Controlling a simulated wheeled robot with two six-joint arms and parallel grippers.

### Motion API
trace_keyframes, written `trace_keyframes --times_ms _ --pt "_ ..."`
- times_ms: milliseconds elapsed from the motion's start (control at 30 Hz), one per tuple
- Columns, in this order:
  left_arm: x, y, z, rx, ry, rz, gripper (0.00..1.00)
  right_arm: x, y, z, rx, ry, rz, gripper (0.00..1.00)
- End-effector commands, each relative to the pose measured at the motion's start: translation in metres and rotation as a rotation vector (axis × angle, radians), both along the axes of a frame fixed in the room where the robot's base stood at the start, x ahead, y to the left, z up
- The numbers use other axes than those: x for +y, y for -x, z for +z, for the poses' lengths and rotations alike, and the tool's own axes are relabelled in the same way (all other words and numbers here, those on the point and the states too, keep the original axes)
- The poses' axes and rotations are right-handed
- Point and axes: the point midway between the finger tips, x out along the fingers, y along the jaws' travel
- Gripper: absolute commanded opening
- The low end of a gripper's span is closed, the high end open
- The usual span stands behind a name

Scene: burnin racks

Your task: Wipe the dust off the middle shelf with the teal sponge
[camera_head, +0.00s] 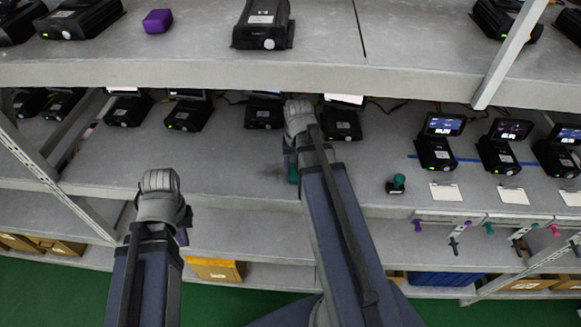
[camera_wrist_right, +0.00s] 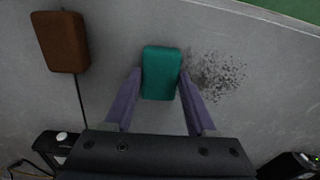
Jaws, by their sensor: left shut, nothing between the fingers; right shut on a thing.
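My right gripper (camera_wrist_right: 160,92) is shut on the teal sponge (camera_wrist_right: 161,72), seen in the right wrist view over the grey middle shelf (camera_wrist_right: 115,25). I cannot tell whether the sponge touches the shelf. A patch of dark dust (camera_wrist_right: 218,76) lies just right of the sponge there. In the head view a bit of the sponge (camera_head: 293,174) shows beside my right arm, the dust (camera_head: 271,173) to its left on the middle shelf (camera_head: 235,160). My left gripper (camera_head: 182,237) is shut and empty at lower left, in front of the shelf, mostly hidden by its wrist.
A brown block (camera_wrist_right: 60,42) lies on the shelf left of the sponge in the wrist view. Several black devices (camera_head: 188,113) stand along the shelf's back. A green-knobbed stamp-like thing (camera_head: 397,184) stands to the right. The upper shelf (camera_head: 180,68) overhangs the back.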

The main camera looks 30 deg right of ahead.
Motion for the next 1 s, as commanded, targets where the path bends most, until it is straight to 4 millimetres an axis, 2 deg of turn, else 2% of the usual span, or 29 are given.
trace_keyframes --times_ms 67,367,800,1000 --pt "0.0 0.0 -0.001 0.0 0.0 0.0 0.0 -0.005 0.004 -0.001 0.006 0.008 -0.003 0.12" --pt "0.0 0.0 0.001 0.0 0.0 0.0 0.0 -0.004 0.003 0.001 0.007 0.009 -0.002 0.12" --pt "0.0 0.0 -0.002 0.0 0.0 0.0 0.0 0.024 -0.016 -0.002 0.002 0.001 0.002 0.12" --pt "0.0 0.0 -0.003 0.0 0.0 0.0 0.0 0.029 -0.018 -0.003 0.0 0.0 0.001 0.12"
